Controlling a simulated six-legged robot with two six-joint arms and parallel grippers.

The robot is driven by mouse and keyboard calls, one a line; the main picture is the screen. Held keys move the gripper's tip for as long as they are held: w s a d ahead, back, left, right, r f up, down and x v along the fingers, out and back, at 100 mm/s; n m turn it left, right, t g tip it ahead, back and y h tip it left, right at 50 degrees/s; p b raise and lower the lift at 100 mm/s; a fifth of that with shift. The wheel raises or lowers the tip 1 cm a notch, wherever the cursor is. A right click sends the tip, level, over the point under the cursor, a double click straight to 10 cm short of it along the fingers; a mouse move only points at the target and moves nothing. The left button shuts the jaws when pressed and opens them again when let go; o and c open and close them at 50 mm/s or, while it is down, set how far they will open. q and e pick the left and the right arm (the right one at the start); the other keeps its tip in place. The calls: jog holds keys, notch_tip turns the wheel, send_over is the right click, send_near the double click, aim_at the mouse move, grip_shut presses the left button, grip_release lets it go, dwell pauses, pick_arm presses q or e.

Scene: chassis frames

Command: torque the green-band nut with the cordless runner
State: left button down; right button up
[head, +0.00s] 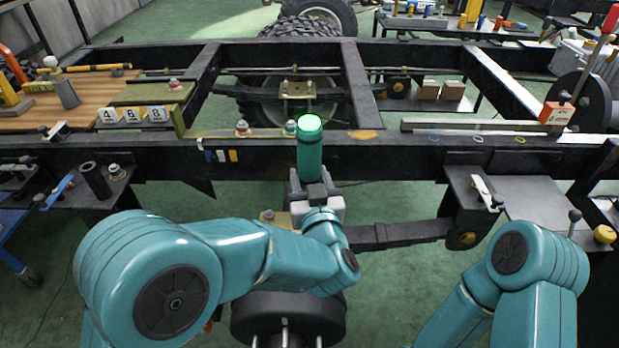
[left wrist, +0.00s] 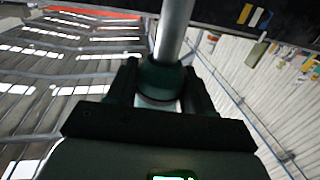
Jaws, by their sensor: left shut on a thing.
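The cordless runner (head: 309,152) is a teal-green upright cylinder with a dark ring and a glowing green top. My left gripper (head: 314,192) is shut on its lower part, in front of the near frame rail (head: 400,155). In the left wrist view, the gripper (left wrist: 160,95) has its dark fingers on both sides of the runner's green collar (left wrist: 160,75), and a grey shaft (left wrist: 175,30) runs upward from it. My right gripper is out of view.
Number blocks (head: 131,115) stand on the left plate. Blue, white and yellow tags (head: 221,156) hang on the near rail. A side shelf (head: 515,200) is at right, a black cylinder (head: 95,180) at left. Cross members (head: 358,85) span the open frame behind the runner.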

aim_at(312, 162)
pick_arm(q)
jog(key=shift+f+b, duration=0.9)
jog(key=shift+f, duration=0.05)
dwell(1.5)
jog(key=shift+f, duration=0.3)
dwell(0.7)
jog(key=shift+r, duration=0.15)
dwell(1.2)
jog(key=shift+r+p, duration=1.1)
jog(key=shift+r, duration=0.55)
notch_tip(312, 162, up, 5)
jog(key=p, duration=0.4)
jog(key=shift+r, duration=0.1)
